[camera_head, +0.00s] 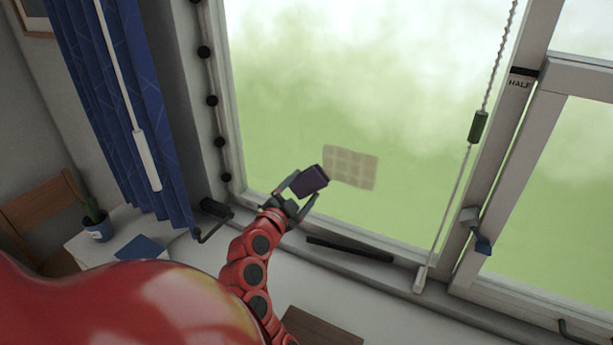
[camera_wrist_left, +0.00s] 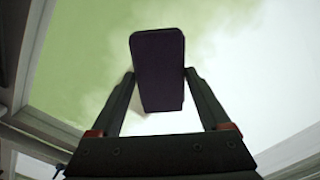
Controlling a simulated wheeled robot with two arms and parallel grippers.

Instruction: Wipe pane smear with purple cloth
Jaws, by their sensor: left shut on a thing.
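My left gripper (camera_head: 300,187) is shut on the folded purple cloth (camera_head: 310,181), which is a dark, block-like pad. The pad shows between both fingers in the left wrist view (camera_wrist_left: 158,70). A pale tan smear (camera_head: 350,167) with a grid-like pattern is on the window pane (camera_head: 300,90). The cloth is just left of the smear in the head view. I cannot tell whether the cloth touches the glass. My right gripper is not in view.
A black bar (camera_head: 349,249) lies along the window's lower edge. A beaded cord with a green piece (camera_head: 478,127) hangs at the right, near a blue-tipped latch (camera_head: 481,243). A blue curtain (camera_head: 120,100), a potted cactus (camera_head: 97,226) and a crank handle (camera_head: 213,216) are at left.

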